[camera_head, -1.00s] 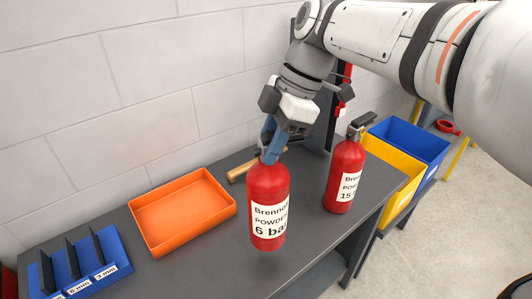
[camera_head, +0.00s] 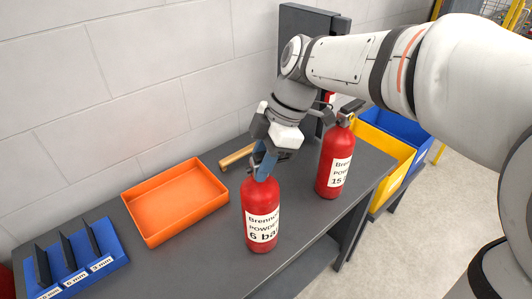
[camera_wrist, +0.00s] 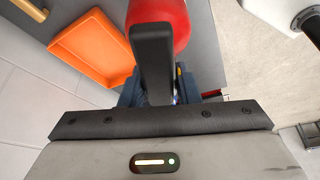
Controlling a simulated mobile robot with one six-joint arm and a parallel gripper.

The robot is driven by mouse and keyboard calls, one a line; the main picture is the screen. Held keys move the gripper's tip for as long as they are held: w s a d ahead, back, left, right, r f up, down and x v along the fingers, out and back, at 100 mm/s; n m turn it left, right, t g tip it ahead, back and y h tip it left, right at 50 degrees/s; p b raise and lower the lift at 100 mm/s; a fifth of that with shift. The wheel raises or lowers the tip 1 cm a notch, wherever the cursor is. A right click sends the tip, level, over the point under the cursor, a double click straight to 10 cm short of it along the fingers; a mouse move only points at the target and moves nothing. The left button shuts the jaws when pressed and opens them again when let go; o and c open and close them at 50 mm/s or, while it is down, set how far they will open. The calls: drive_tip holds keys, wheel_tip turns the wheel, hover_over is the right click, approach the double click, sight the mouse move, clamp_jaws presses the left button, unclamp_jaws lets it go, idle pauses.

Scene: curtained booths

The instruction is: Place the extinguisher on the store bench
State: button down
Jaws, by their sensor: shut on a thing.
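A red extinguisher (camera_head: 262,215) labelled "POWDER 6 ba…" hangs upright from my gripper (camera_head: 264,167), whose blue fingers are shut on its top. Its base is over the grey bench (camera_head: 190,262), near the front edge; I cannot tell whether it touches. In the wrist view the red body (camera_wrist: 160,14) and black handle (camera_wrist: 152,60) show beyond my gripper. A second red extinguisher (camera_head: 335,165), marked "15", stands on the bench to the right and behind.
An orange tray (camera_head: 150,238) lies left of the held extinguisher. A blue divided holder (camera_head: 107,236) is at far left. A wooden handle (camera_head: 237,157) lies near the wall. Yellow (camera_head: 398,148) and blue (camera_head: 410,132) bins stand past the bench's right end.

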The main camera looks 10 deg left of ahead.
drive_tip(key=c, duration=1.1)
unclamp_jaws()
drive_tip(key=shift+f, duration=0.1)
drive_tip(key=v, duration=1.2)
drive_tip(key=s+d+f+m+t+h, duration=0.1)
drive_tip(key=s+d+f+m, duration=0.2)
drive_tip(key=d+f+m, duration=0.3)
drive_tip(key=s+d+f+m+t+h, duration=0.1)
drive_tip(key=s+d+f+m+t, duration=0.1)
drive_tip(key=d+f+m, duration=0.4)
drive_tip(key=s+d+f+m+t+h, duration=0.2)
drive_tip(key=s+d+f+m, duration=0.2)
drive_tip(key=m, duration=0.7)
drive_tip(key=shift+s+d+f, duration=0.1)
drive_tip(key=shift+d+f, duration=0.35)
drive_tip(key=shift+d, duration=0.35)
drive_tip(key=shift+d+f, duration=0.5)
drive_tip(key=shift+d, duration=0.3)
